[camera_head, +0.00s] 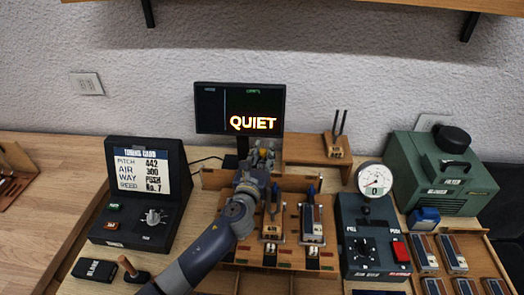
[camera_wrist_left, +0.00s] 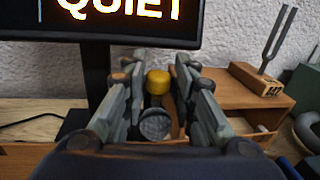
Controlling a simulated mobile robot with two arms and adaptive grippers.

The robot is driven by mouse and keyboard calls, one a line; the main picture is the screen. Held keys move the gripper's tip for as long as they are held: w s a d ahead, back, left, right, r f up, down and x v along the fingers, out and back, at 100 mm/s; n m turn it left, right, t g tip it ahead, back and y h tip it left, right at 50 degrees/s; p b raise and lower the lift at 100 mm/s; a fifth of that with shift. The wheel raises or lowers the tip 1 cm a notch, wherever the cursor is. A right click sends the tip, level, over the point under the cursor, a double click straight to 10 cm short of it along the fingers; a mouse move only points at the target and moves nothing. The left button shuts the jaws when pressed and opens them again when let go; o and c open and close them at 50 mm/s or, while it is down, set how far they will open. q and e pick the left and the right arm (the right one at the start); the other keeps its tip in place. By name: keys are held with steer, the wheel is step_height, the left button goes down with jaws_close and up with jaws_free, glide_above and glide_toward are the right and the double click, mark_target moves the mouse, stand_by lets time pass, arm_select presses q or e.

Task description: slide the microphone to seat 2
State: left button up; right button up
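The microphone shows in the left wrist view as a round grey mesh head (camera_wrist_left: 155,125) with a yellow knob (camera_wrist_left: 158,82) just beyond it. My left gripper (camera_wrist_left: 158,95) has one finger on each side of the yellow knob. The gaps there are very narrow, and I cannot tell whether the fingers touch it. In the head view my left gripper (camera_head: 263,157) is at the back of the wooden action frame (camera_head: 215,179), below the monitor. It hides most of the microphone there. Seat 2 cannot be made out by any mark. My right gripper is not in view.
The monitor (camera_head: 210,112) reading QUIET stands close behind the gripper. A tuning fork block (camera_head: 336,146) is to the right. Key units (camera_head: 312,222) stand in front. A dial gauge (camera_head: 375,180), control box (camera_head: 352,212) and green blower (camera_head: 425,175) are farther right.

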arm_select(q)
steer(key=shift+o, duration=0.3)
steer(key=shift+a+r, duration=0.1)
steer(key=shift+r, duration=0.1)
steer(key=s+a, duration=0.2)
steer(key=s, duration=1)
steer(key=shift+a, duration=0.15)
steer(key=shift+w+f, duration=0.1)
steer(key=shift+w, duration=0.05)
steer(key=c, duration=0.3)
steer(key=w+a+m+h+b, duration=0.1)
steer(key=b, duration=0.1)
steer(key=w+a+m+g+h+b, duration=0.1)
steer(key=h+b, duration=0.1)
steer(key=shift+f+b, duration=0.3)
steer(key=shift+f, duration=0.1)
steer(key=shift+a+r+m+h+b, duration=0.15)
steer(key=shift+r+m+h+b, duration=0.25)
steer(key=shift+m+h, duration=0.15)
steer(key=p+x, duration=0.1)
steer(key=x, duration=1)
steer(key=shift+r+p, duration=0.1)
steer(key=shift+p, duration=0.2)
